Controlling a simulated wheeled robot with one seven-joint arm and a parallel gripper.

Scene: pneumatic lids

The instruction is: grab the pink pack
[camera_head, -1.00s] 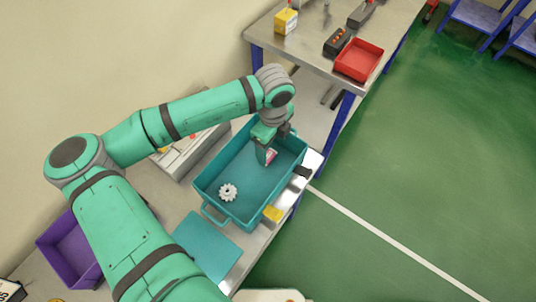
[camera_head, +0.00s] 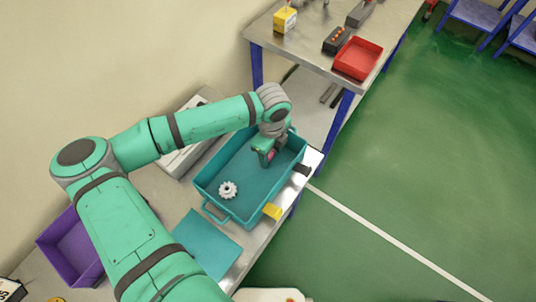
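The pink pack (camera_head: 272,155) is a small pink patch inside the teal bin, in the bin's far part. My gripper (camera_head: 267,158) points down into the bin right at the pack and hides most of it. Whether the fingers are open or shut on the pack is too small and covered to tell. The teal bin (camera_head: 222,172) stands on the metal bench. A white gear (camera_head: 228,190) lies on the bin floor nearer the front left.
A teal lid (camera_head: 207,245) lies flat before the bin. Yellow (camera_head: 272,212) and black (camera_head: 303,170) blocks sit along the bin's right side. A purple bin (camera_head: 72,247) stands at the left. A red tray (camera_head: 358,58) is on the far table.

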